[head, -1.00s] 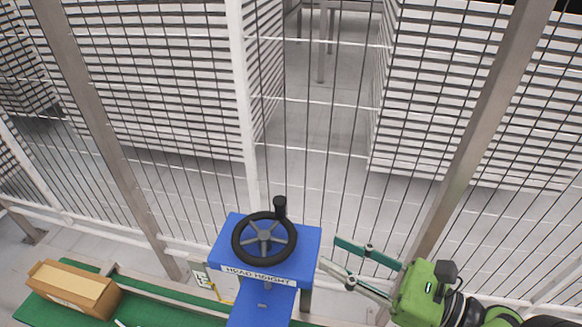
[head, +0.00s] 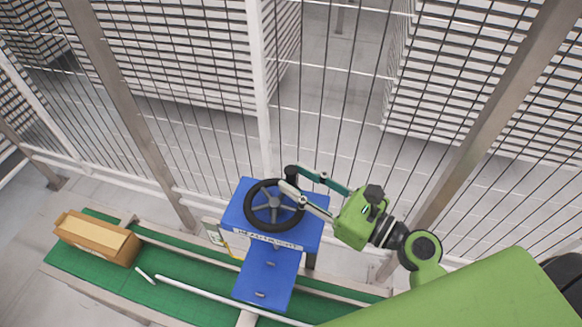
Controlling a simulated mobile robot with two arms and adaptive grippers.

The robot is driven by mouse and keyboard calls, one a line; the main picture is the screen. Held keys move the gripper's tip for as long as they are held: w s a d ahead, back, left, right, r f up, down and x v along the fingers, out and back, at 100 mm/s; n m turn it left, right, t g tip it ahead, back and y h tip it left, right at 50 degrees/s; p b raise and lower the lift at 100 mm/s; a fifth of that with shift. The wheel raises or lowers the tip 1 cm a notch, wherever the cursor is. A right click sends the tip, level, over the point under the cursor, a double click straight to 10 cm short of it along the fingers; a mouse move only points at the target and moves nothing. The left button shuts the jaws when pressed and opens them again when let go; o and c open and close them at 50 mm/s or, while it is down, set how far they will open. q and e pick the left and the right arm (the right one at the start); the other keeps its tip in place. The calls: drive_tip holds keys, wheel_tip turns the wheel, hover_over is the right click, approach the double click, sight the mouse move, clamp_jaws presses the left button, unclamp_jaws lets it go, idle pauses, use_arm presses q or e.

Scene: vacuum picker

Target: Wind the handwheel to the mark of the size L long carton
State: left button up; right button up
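The black handwheel (head: 250,219) lies on top of a blue stand (head: 266,275) with a white label on its front edge. Its upright black knob (head: 291,171) is at the wheel's far right rim. My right gripper (head: 293,179) reaches in from the right, its two fingers apart with the tips at the knob, one on each side. I cannot tell whether they touch it. A brown carton (head: 97,238) lies on the green bed at the left. No size mark can be read on the stand. My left gripper is out of view.
A wire fence with slanted posts (head: 137,118) stands close behind the stand. A green conveyor bed (head: 190,278) with a white rod (head: 215,296) runs in front. A small sign (head: 213,233) stands left of the stand. Free floor lies beyond the fence.

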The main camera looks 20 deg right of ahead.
drive_tip(key=shift+x, duration=0.95)
drive_tip(key=shift+w+a, duration=0.15)
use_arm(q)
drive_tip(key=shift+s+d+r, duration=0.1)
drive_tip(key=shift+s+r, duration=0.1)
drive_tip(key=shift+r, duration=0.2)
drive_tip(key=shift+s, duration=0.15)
use_arm(e)
clamp_jaws()
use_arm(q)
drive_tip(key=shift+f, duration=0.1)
use_arm(e)
drive_tip(key=shift+w+n+g+y, duration=0.1)
drive_tip(key=shift+n+g+y, duration=0.2)
